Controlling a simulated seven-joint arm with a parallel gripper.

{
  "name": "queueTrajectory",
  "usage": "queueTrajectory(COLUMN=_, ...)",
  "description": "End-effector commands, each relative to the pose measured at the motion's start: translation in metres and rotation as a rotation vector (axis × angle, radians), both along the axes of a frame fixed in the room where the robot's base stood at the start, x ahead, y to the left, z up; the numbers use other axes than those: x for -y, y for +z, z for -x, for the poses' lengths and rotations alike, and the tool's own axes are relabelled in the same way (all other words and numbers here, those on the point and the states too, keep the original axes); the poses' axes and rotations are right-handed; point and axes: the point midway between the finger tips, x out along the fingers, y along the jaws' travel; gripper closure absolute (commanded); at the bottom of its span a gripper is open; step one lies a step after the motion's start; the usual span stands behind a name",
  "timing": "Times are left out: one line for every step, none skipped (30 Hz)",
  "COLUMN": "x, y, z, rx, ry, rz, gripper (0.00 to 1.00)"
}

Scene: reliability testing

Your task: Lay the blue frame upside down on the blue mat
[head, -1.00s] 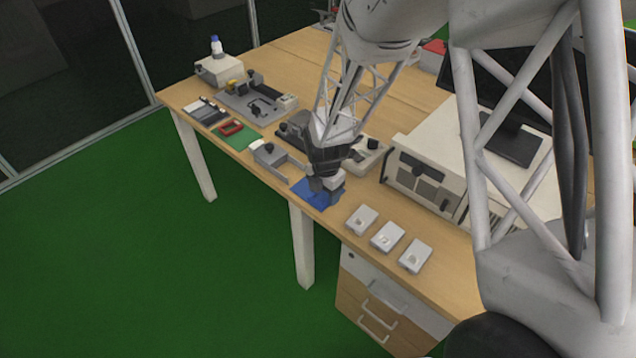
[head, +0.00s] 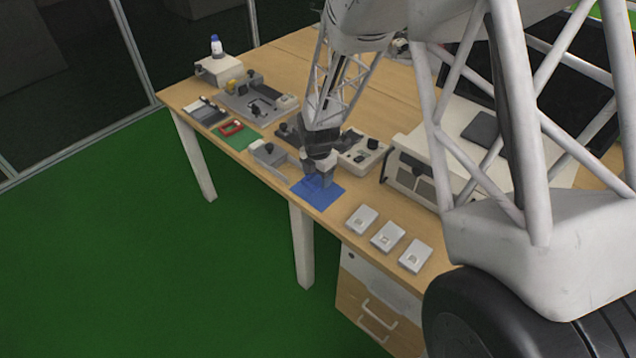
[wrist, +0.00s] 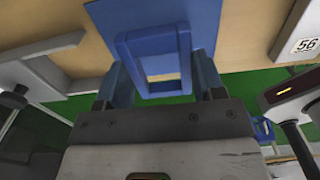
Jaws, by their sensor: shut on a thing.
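The blue frame (wrist: 128,50) is a rectangular ring with an open middle, held between the two fingers of my gripper (wrist: 160,78) in the wrist view. The blue mat (wrist: 208,18) lies behind the frame there, and a tan strip shows through the opening. In the head view my gripper (head: 318,182) is over the back left part of the blue mat (head: 325,198), which lies flat near the table's front edge. The frame is hard to tell from gripper and mat there. I cannot tell which face is up or whether it touches the mat.
Several small white blocks, including one (head: 362,219), stand right of the mat. A grey fixture (head: 272,157) is close on its left, and a device with a black knob (head: 362,152) is behind. A red frame (head: 231,128) lies on a green mat (head: 241,140) farther left.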

Motion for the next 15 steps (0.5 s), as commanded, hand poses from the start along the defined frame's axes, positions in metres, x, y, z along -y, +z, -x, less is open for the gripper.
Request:
queueTrajectory(x=0.000, y=-0.002, z=0.000, rx=-0.001, ry=0.000, rz=0.000, gripper=0.63)
queueTrajectory(x=0.000, y=-0.004, z=0.000, rx=-0.001, ry=0.000, rz=0.000, gripper=0.63)
queueTrajectory(x=0.000, y=-0.007, z=0.000, rx=-0.001, ry=0.000, rz=0.000, gripper=0.63)
queueTrajectory(x=0.000, y=-0.010, z=0.000, rx=-0.002, ry=0.000, rz=0.001, gripper=0.63)
queueTrajectory(x=0.000, y=-0.013, z=0.000, rx=-0.002, ry=0.000, rz=0.001, gripper=0.63)
queueTrajectory(x=0.000, y=-0.017, z=0.000, rx=-0.002, ry=0.000, rz=0.001, gripper=0.63)
queueTrajectory(x=0.000, y=-0.020, z=0.001, rx=-0.002, ry=0.000, rz=0.001, gripper=0.63)
queueTrajectory(x=0.000, y=-0.023, z=0.000, rx=-0.002, ry=0.000, rz=0.001, gripper=0.63)
queueTrajectory(x=0.000, y=-0.026, z=0.000, rx=-0.002, ry=0.000, rz=0.001, gripper=0.63)
queueTrajectory(x=0.000, y=-0.029, z=0.000, rx=-0.001, ry=0.000, rz=0.000, gripper=0.63)
queueTrajectory(x=0.000, y=-0.031, z=0.000, rx=-0.001, ry=0.000, rz=0.001, gripper=0.63)
queueTrajectory(x=0.000, y=-0.033, z=0.000, rx=0.000, ry=0.000, rz=0.000, gripper=0.63)
queueTrajectory(x=0.000, y=-0.034, z=0.000, rx=0.000, ry=0.000, rz=0.000, gripper=0.63)
queueTrajectory(x=0.000, y=-0.034, z=0.000, rx=0.000, ry=0.000, rz=0.000, gripper=0.63)
queueTrajectory(x=0.000, y=-0.035, z=0.000, rx=0.000, ry=0.000, rz=0.000, gripper=0.63)
